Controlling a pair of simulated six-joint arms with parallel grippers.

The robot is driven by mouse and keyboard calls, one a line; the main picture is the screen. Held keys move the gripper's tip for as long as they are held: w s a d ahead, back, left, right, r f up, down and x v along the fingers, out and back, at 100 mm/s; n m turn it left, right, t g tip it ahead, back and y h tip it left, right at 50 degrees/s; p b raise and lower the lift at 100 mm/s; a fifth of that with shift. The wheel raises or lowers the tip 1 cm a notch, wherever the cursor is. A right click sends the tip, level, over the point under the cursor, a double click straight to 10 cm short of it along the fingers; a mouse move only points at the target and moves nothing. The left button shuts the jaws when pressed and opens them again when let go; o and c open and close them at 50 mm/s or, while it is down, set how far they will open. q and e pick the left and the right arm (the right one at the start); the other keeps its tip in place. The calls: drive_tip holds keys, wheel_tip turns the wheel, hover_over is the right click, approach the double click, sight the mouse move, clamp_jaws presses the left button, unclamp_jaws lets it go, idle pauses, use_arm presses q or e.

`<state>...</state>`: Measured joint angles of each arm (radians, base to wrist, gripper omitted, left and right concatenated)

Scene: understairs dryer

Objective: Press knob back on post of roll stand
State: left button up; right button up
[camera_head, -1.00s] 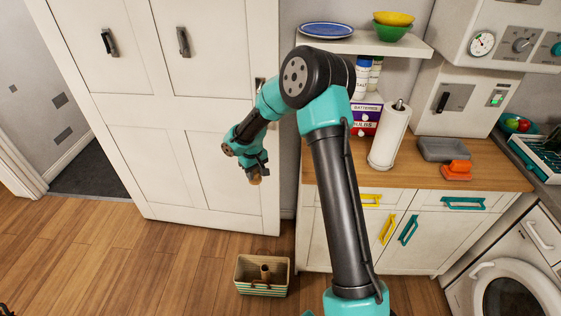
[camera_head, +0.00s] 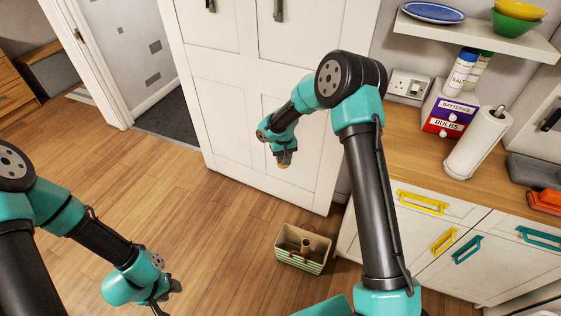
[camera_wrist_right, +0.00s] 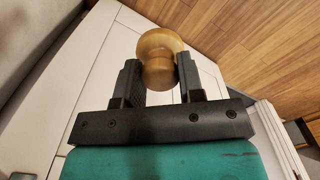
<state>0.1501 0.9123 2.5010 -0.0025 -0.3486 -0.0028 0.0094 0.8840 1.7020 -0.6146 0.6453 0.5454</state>
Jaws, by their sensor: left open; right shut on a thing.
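A round wooden knob (camera_wrist_right: 158,50) is between the two fingers of my right gripper (camera_wrist_right: 160,78), which is shut on its narrower neck. In the head view my right gripper (camera_head: 282,153) hangs in front of the white cupboard door, with the knob (camera_head: 285,163) small at its tip. The roll stand carries a white paper roll (camera_head: 478,144) on the wooden counter at the right. The top of its post (camera_head: 500,112) sticks out bare above the roll. The knob is well left of the post and apart from it. My left gripper (camera_head: 163,299) is open and empty, low over the floor.
A striped basket (camera_head: 300,262) with a tube inside stands on the floor before the counter. Grey and orange trays lie right of the roll.

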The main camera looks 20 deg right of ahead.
drive_tip(key=s+d+r+m, duration=0.1)
drive_tip(key=s+d+r, duration=0.2)
drive_tip(key=d+r, duration=0.6)
drive_tip(key=s+d+r+m, duration=0.15)
drive_tip(key=d+r, duration=0.35)
drive_tip(key=d, duration=0.8)
drive_tip(key=s+d+r, duration=0.3)
drive_tip(key=d+r, duration=0.4)
drive_tip(key=d, duration=0.4)
wheel_tip(320, 180, up, 24)
drive_tip(key=n, duration=0.3)
hover_over(504, 106)
drive_tip(key=shift+w+r, duration=0.1)
drive_tip(key=shift+f, duration=2.8)
drive_tip(key=shift+f, duration=0.65)
